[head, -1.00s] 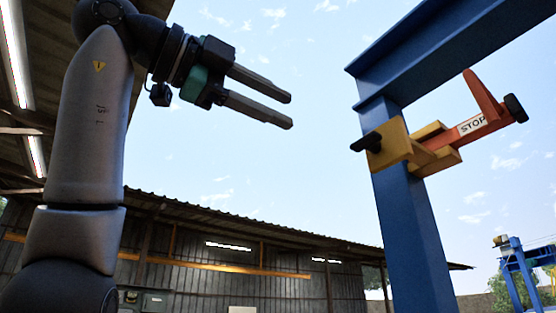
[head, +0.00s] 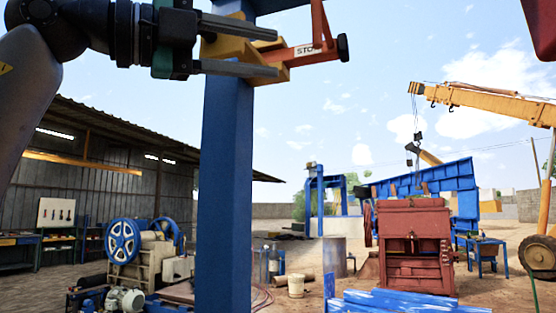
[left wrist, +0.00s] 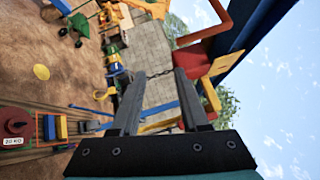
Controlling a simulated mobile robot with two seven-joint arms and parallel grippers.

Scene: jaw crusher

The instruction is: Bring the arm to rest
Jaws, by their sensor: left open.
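My left arm comes in at the top left of the head view. Its gripper (head: 276,52) is open, with two grey fingers pointing right and a gap between them. In the head view the fingers overlap the yellow clamp of the orange STOP lever (head: 308,50) on the blue post (head: 228,190). I cannot tell whether they touch it. In the left wrist view the gripper (left wrist: 160,85) shows open fingers with nothing held between them. The orange lever (left wrist: 208,30) is beyond the right finger there. My right gripper is not in view.
A machine with blue wheels (head: 124,241) stands by the shed (head: 100,150) at the left. Blue beams (head: 390,303) lie in front.

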